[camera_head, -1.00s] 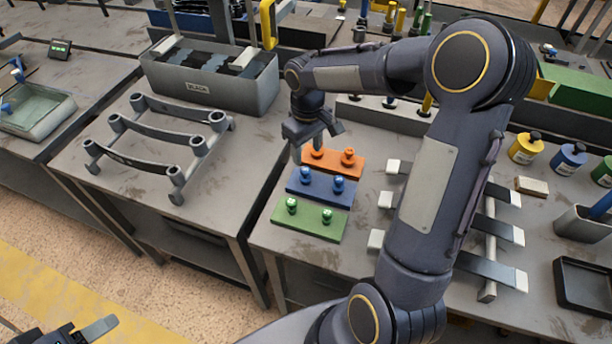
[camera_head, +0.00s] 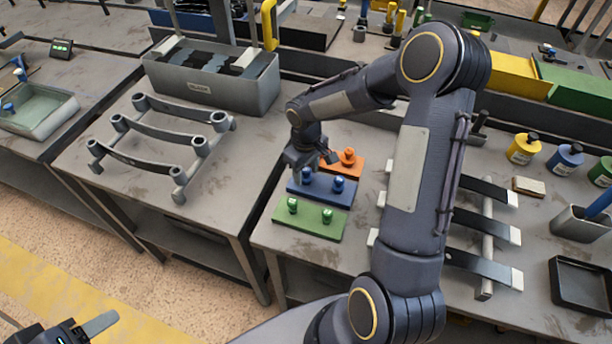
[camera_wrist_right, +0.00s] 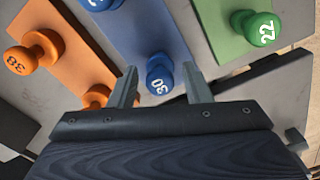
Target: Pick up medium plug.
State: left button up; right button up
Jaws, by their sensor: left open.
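The blue plug marked 30 (camera_wrist_right: 160,80) stands on a blue plate (camera_head: 325,194) and lies between the spread fingers of my right gripper (camera_wrist_right: 159,70) in the right wrist view. The fingers are open with a gap to the plug on each side. In the head view this gripper (camera_head: 311,162) is over the left blue plug (camera_head: 306,176), partly covering it. A second blue plug (camera_head: 338,184) stands to its right. Orange plugs marked 38 (camera_wrist_right: 30,52) and green plugs marked 22 (camera_wrist_right: 256,28) flank the blue plate. My left gripper (camera_head: 65,332) is open and empty at the bottom left.
An orange plate (camera_head: 364,165) and a green plate (camera_head: 280,211) adjoin the blue one. A rack with dark strips (camera_head: 486,227) stands to the right. A rack (camera_head: 160,132) and a grey bin (camera_head: 205,95) stand on the left table.

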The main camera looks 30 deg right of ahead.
jog(key=c, duration=0.7)
jog(key=shift+r, duration=0.1)
